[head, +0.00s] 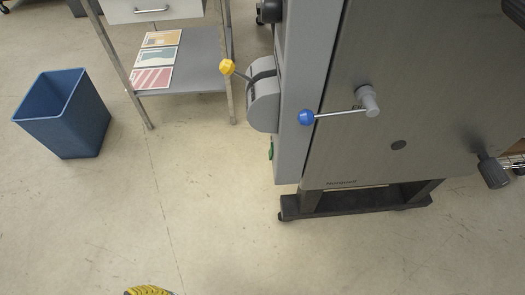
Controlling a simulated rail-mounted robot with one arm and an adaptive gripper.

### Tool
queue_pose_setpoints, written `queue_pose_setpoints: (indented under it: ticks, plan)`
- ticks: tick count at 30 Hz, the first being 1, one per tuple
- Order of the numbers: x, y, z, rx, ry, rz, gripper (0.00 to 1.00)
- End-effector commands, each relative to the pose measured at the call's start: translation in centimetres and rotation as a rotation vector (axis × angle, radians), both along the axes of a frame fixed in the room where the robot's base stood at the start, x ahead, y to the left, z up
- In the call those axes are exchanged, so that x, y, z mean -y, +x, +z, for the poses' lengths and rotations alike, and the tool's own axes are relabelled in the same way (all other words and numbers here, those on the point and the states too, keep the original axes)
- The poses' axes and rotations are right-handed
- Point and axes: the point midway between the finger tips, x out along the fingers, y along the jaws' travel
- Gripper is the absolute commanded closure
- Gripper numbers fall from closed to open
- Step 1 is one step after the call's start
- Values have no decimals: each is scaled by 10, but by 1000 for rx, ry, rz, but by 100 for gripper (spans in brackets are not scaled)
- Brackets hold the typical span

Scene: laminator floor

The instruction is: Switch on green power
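The grey laminator (400,75) stands at the right on a dark base. A small green switch (271,149) shows edge-on, low on the laminator's left side, below the grey rounded housing. Its face is turned away, so I cannot tell its setting. A yellow ribbed tip, apparently of my gripper (148,290), just enters at the bottom edge. It is well apart from the switch, below it and to the left in the picture. Most of the gripper is out of frame, and whether it is open or holds anything does not show.
A yellow-knobbed lever (227,67) sticks out above the switch. A blue-knobbed lever (306,117) is on the laminator's front. A metal table (205,65) with printed sheets stands behind left, and a blue bin (62,120) at left. The floor before the laminator is clear.

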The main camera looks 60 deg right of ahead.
Motion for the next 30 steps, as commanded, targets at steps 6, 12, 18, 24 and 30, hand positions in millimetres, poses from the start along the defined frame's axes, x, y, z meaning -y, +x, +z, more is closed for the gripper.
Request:
queue_pose_setpoints:
  ticks: [6, 12, 18, 24, 30]
  plan:
    - [-28, 68, -41, -277, -114, 36, 100]
    - [-41, 117, -93, -527, -221, 32, 100]
    - [-38, 154, -146, -763, -327, -9, 100]
    - [-19, 177, -202, -1000, -425, -89, 100]
    - [18, 189, -247, -1222, -511, -210, 100]
